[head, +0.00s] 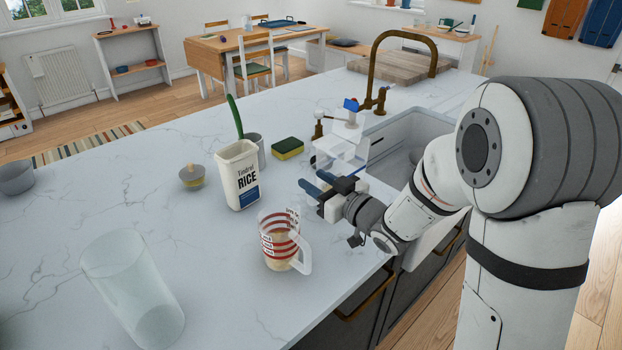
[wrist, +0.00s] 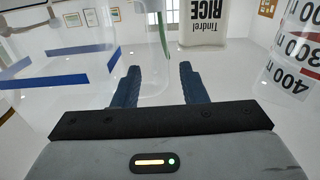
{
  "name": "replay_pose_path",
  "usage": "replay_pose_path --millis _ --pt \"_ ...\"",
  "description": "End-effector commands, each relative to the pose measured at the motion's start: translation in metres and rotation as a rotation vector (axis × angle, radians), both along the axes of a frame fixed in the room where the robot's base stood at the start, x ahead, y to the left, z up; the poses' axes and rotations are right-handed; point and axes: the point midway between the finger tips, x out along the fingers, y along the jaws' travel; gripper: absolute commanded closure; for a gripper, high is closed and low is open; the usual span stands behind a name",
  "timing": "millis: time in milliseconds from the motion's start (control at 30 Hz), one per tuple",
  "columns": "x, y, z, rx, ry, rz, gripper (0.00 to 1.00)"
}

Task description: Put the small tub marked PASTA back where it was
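I see no tub marked PASTA in either view. A white tub marked RICE (head: 238,175) stands upright on the counter; it also shows, upside down, at the top of the wrist view (wrist: 203,22). My gripper (head: 316,181) is over the counter near the sink, right of the RICE tub and beyond the measuring jug. In the wrist view its two blue fingers (wrist: 160,85) are apart with a gap between them, and I make out nothing held. Clear, see-through shapes (wrist: 60,65) with blue bands overlap the wrist view's left; I cannot tell what they are.
A clear measuring jug (head: 280,240) with red bands stands near the front edge. A tall clear glass container (head: 132,290) is at front left. A yellow-green sponge (head: 287,148) lies behind the gripper. The sink (head: 410,140) and brass tap (head: 380,100) are beyond. The left counter is mostly clear.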

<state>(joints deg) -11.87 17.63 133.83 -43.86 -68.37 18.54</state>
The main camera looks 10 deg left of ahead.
Motion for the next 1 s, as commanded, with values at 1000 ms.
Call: replay_pose_path --millis 1000 --pt "-0.041 -0.114 -0.005 -0.166 0.05 -0.211 0.61"
